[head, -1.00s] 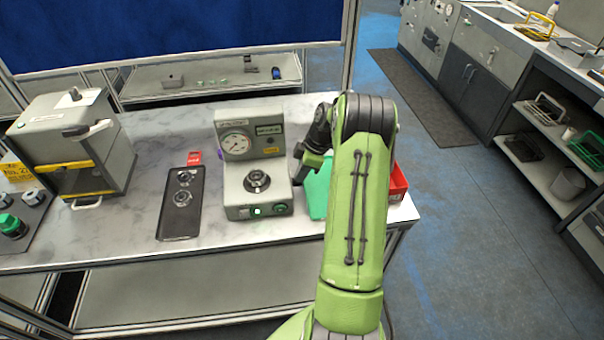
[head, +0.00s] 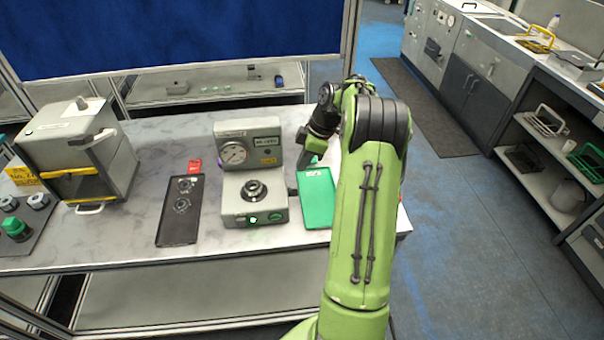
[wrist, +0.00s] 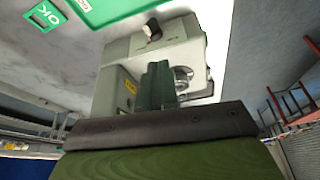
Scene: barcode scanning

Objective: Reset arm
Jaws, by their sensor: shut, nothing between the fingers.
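My gripper (head: 305,160) hangs at the end of my green arm, over the right part of the marble bench, just right of the grey gauge device. It is partly hidden behind the arm in the head view. In the wrist view its fingers (wrist: 158,85) stand together, shut and empty, with the gauge device (wrist: 120,75) behind them. In the head view the gauge device (head: 240,208) stands on the bench with a dial and a lit green button. A green tray (head: 317,205) lies to its right, below my gripper; a green panel marked OK (wrist: 95,18) shows in the wrist view.
A black tray (head: 178,222) holding round parts lies left of the device, with a small red item (head: 195,166) behind it. A grey box machine (head: 60,135) stands at the left. The marble bench (head: 140,215) has bare room between them. Open floor (head: 465,220) lies right.

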